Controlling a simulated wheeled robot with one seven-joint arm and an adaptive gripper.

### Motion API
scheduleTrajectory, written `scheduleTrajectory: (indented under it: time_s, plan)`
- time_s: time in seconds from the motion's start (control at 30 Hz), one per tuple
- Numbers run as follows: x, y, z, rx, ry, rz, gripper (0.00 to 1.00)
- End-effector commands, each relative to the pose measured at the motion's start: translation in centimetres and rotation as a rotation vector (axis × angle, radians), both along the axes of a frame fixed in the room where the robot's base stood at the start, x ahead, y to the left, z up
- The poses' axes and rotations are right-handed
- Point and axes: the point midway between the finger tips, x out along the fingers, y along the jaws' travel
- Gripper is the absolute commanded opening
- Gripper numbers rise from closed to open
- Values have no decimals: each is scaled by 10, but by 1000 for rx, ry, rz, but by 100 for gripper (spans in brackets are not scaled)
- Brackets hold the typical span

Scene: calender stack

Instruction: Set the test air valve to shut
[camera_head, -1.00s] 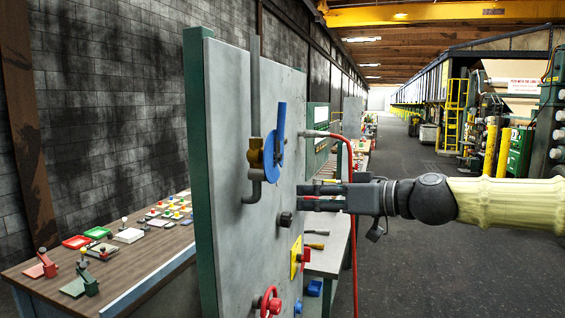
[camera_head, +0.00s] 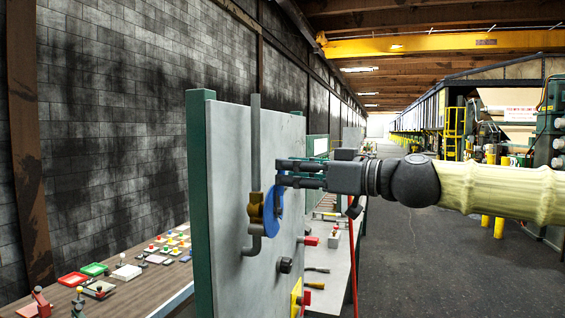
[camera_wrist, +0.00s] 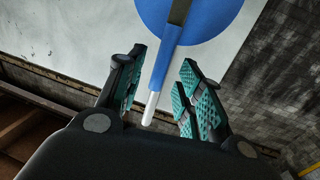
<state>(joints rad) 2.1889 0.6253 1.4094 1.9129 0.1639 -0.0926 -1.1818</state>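The test air valve is a brass body (camera_head: 255,205) on a grey pipe (camera_head: 256,135), fixed to the upright grey panel (camera_head: 228,160). A blue disc (camera_head: 274,215) and a blue lever sit on it; my gripper partly covers them in the head view. In the wrist view, the blue lever (camera_wrist: 165,60) runs from the blue disc (camera_wrist: 205,18) down between my fingers and ends in a whitish tip. My gripper (camera_head: 280,173) is at the lever. Its two teal-padded fingers (camera_wrist: 162,78) are open, one on each side, with gaps visible to the lever.
Below the valve, the panel carries a black knob (camera_head: 285,265) and a red handle on a yellow plate (camera_head: 297,296). A bench (camera_head: 130,285) with small trays and parts stands left of the panel. The floor (camera_head: 430,265) at right is open.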

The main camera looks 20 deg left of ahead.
Motion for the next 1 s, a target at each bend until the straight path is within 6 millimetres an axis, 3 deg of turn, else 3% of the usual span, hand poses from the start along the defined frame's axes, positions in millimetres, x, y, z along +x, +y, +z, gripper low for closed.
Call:
scheduleTrajectory:
  time_s: [0.27, 0.63, 0.83, 1.0]
  plan:
    - [6, 25, 0, -1, 2, 0, 36]
    - [7, 29, -1, 0, 1, -1, 36]
    - [7, 28, -1, 0, 1, -1, 2]
    - [7, 28, -1, 0, 1, -1, 0]
